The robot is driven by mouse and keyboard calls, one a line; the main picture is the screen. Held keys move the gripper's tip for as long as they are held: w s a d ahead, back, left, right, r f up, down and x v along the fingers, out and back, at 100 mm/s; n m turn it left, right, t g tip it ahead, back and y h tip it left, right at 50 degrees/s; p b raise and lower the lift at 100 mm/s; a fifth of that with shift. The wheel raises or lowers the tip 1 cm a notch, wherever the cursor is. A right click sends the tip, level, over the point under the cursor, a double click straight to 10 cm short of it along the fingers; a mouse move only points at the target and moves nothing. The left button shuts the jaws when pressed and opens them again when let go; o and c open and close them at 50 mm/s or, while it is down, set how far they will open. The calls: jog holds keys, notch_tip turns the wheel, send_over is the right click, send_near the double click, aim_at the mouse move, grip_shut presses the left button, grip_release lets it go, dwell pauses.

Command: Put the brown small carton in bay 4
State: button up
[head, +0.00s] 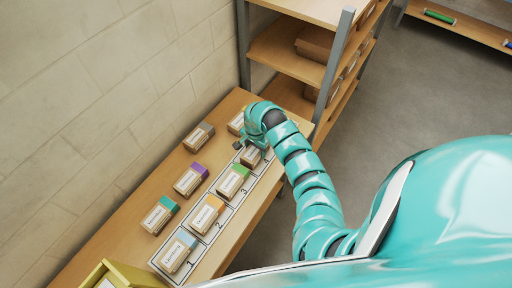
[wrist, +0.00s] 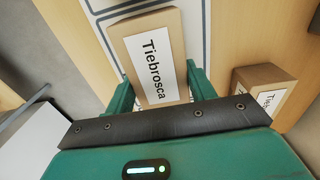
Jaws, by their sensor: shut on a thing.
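The brown small carton (head: 250,157), with a white label, is at the far end of the numbered strip, over bay 4 (head: 266,160). In the wrist view the brown carton (wrist: 152,57) reads "Tiebrosca". My gripper (wrist: 158,88) is shut on it, one green finger on each side. In the head view my gripper (head: 250,143) partly covers the carton and the bay. White strip and dark bay lines show behind the carton in the wrist view. I cannot tell whether the carton touches the strip.
Bay 3 holds a green-ended carton (head: 233,181), bay 2 an orange-ended one (head: 207,214), bay 1 a light-blue-ended one (head: 174,251). Behind stand grey (head: 199,137), purple (head: 190,179), teal (head: 159,214) and yellow (head: 236,122) ended cartons. A shelf rack (head: 334,55) stands beyond the table.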

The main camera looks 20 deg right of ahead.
jog(key=o, duration=1.3)
jog(key=shift+w+r+b, duration=0.15)
jog(key=shift+r+b, duration=0.15)
jog(key=shift+r, duration=0.3)
notch_tip(320, 180, up, 16)
jog(key=p, duration=0.3)
